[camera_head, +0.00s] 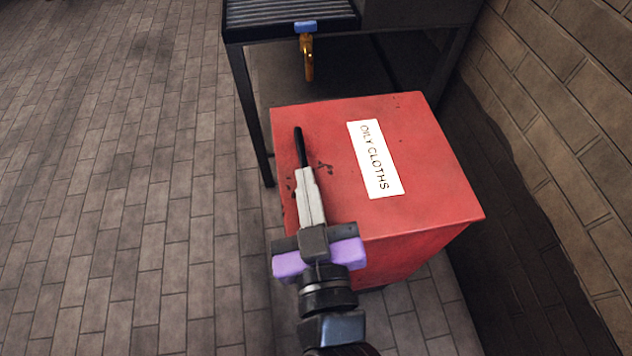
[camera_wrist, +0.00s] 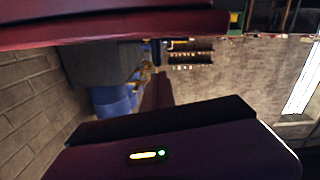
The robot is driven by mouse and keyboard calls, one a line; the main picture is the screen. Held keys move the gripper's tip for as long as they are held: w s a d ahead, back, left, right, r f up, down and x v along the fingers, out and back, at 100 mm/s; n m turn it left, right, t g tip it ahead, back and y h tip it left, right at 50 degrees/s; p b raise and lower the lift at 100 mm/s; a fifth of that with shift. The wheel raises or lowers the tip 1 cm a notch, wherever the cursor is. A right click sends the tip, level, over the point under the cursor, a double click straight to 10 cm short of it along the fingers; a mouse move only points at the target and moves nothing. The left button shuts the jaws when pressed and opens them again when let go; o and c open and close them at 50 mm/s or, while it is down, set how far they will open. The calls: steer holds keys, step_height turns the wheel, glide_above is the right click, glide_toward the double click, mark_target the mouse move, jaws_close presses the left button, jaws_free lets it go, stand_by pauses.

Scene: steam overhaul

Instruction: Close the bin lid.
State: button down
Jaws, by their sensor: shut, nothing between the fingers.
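The red bin (camera_head: 410,256) stands on the paved floor, and its lid (camera_head: 430,170) with the white label "OILY CLOTHS" (camera_head: 375,158) covers its top. The lid looks down, with no gap showing in the head view; its left front edge is hidden behind my gripper. My gripper (camera_head: 302,168) is shut and empty, at the left part of the lid, pointing toward the back. A slim black bar (camera_head: 299,147) shows at its tip; I cannot tell whether it touches the lid. A red edge (camera_wrist: 110,25), likely the bin's, crosses the top of the wrist view.
A brick wall (camera_head: 570,90) runs along the right. The paved floor (camera_head: 120,180) at left is clear.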

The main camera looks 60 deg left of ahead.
steer(key=shift+s+f+b, duration=0.15)
steer(key=shift+f+b, duration=0.2)
steer(key=shift+f, duration=0.3)
